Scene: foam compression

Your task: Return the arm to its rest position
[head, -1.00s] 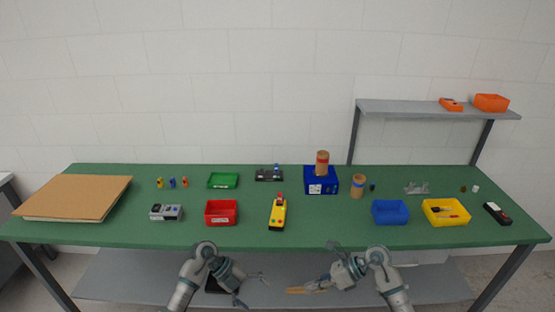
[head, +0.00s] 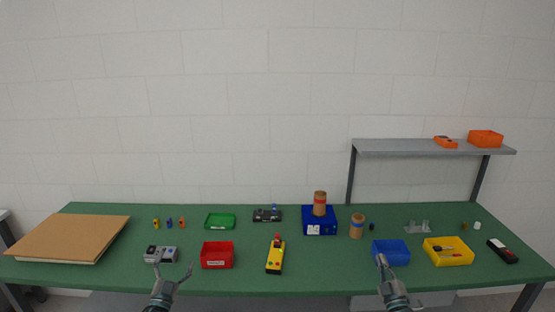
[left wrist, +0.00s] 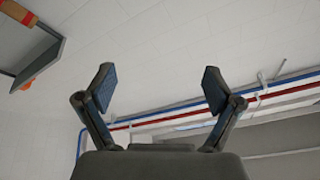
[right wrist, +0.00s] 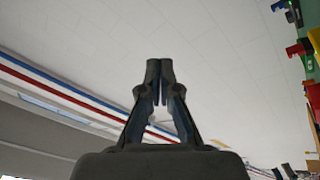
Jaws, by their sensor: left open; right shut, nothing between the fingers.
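My left gripper (head: 173,272) shows in the head view at the table's front edge, in front of the grey device with knobs. Its fingers are spread and empty; the left wrist view also shows them apart (left wrist: 158,88), with wall and pipes beyond. My right gripper (head: 382,262) is at the front edge in the head view, overlapping the front of the blue bin (head: 394,247). Its fingers are together with nothing between them, as the right wrist view shows (right wrist: 160,66). Both grippers point upward and away from me. I cannot tell whether the right one touches the bin.
A cardboard-coloured slab (head: 68,238) lies at left. A raised shelf (head: 430,148) stands at right.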

